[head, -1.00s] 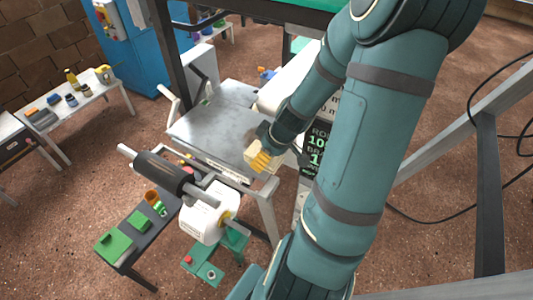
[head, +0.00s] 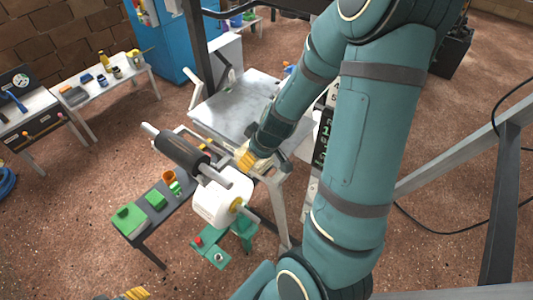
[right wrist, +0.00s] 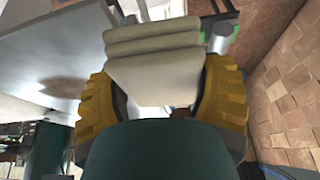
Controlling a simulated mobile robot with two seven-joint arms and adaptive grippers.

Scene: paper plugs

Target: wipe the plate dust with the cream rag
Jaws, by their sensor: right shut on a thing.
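The grey plate (head: 225,112) is the flat, mottled top of the machine in the head view. My right gripper (head: 246,157) is at the plate's front right corner. In the right wrist view its yellow fingers are shut on the folded cream rag (right wrist: 155,65). Whether the rag touches the plate is unclear. Yellow ribbed fingertips of my left gripper (head: 134,294) show at the bottom edge; their opening cannot be judged.
A low dark bench (head: 150,225) with green items is at the lower left. White tables (head: 125,85) stand at the far left. My right arm hides the machine's right side.

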